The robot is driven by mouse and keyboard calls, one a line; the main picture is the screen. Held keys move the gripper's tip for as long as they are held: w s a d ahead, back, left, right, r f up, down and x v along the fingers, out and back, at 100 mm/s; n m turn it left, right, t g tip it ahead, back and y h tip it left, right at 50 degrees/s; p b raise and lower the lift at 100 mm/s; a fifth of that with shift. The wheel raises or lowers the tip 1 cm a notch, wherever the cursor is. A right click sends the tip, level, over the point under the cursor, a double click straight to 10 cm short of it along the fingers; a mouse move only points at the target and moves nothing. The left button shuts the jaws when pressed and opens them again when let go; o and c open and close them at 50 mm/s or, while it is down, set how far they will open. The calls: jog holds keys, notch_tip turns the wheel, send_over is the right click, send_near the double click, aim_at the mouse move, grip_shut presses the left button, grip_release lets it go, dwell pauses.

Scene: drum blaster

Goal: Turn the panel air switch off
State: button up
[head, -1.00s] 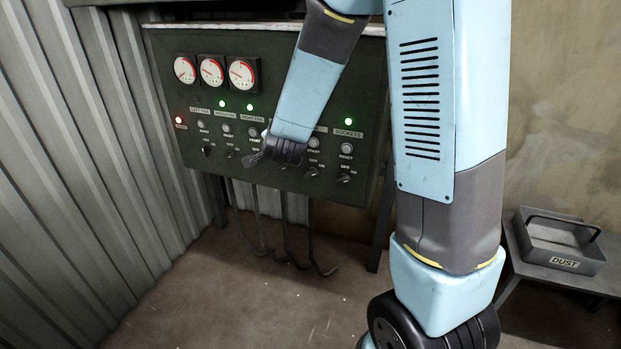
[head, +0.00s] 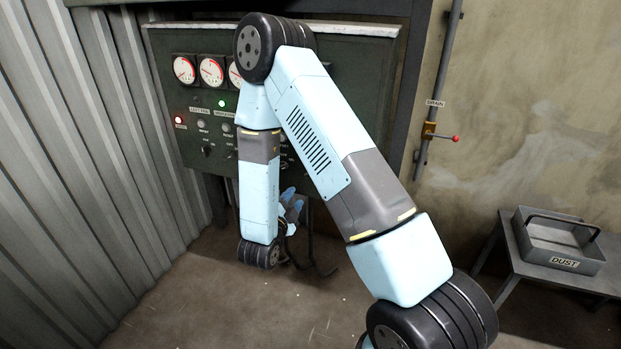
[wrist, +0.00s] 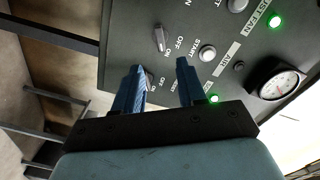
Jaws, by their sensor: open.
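The dark green control panel (head: 350,100) stands against the back wall. In the wrist view the AIR label (wrist: 225,60) sits beside a START button (wrist: 208,53) and a grey lever switch (wrist: 158,38) marked OFF and ON. The lamp by that label (wrist: 238,65) looks dark. I cannot tell firmly which way the lever points. My gripper (wrist: 157,80) is open and empty, its blue fingers toward the panel. Another switch (wrist: 148,78) shows partly between them, by the left finger. In the head view my gripper (head: 290,195) is low before the panel, and my arm hides the air switch.
A green lamp (wrist: 275,20) glows by the DUST FAN label, another (wrist: 214,98) near the right finger. Round gauges (head: 184,69) top the panel. A drain valve (head: 430,132) is on the right wall. A dust tray (head: 560,250) stands at right. Corrugated metal walls the left.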

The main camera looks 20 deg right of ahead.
jog(key=x, duration=1.3)
jog(key=shift+d, duration=0.2)
